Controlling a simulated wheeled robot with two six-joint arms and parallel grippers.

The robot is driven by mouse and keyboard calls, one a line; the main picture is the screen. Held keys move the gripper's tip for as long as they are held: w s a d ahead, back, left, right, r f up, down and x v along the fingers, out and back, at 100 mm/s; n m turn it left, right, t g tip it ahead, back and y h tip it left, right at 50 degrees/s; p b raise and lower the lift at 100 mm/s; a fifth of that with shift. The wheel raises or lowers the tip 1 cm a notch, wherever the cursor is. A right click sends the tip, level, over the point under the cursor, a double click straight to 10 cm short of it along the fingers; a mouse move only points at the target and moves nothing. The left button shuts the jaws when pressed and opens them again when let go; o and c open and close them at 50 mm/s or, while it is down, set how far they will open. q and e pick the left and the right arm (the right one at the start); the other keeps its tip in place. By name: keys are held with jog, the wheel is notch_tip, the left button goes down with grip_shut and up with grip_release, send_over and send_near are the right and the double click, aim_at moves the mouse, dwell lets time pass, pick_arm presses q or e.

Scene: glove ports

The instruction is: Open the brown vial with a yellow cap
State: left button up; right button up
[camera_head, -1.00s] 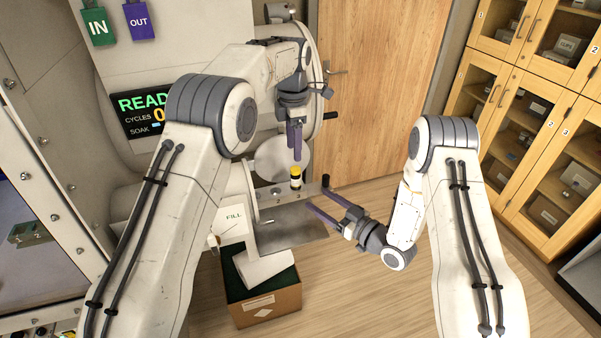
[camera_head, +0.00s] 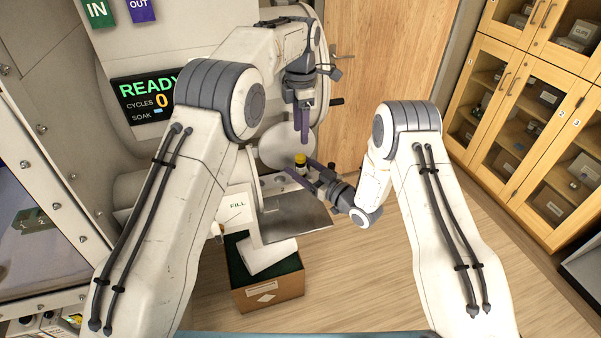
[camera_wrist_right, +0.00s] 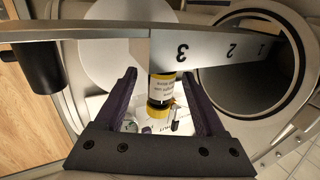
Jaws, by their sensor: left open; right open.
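The brown vial with the yellow cap (camera_head: 300,163) stands upright on a metal shelf below the round port. In the right wrist view the picture is upside down, and the vial (camera_wrist_right: 162,88) shows a white label and yellow bands at slot 3. My left gripper (camera_head: 304,138) points down just above the vial, its fingers seen nearly edge-on; it is open and empty. My right gripper (camera_head: 318,174) is open beside the vial. In the right wrist view its purple fingers (camera_wrist_right: 160,103) lie on either side of the vial, without visible contact.
The numbered shelf edge (camera_wrist_right: 205,52) runs across the right wrist view, near the round port opening (camera_wrist_right: 250,75). A metal tray (camera_head: 292,217) and a brown box (camera_head: 268,290) are below. A READY display (camera_head: 148,97) is on the left wall; cabinets stand right.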

jog(key=shift+c, duration=0.4)
grip_shut()
dwell(1.0)
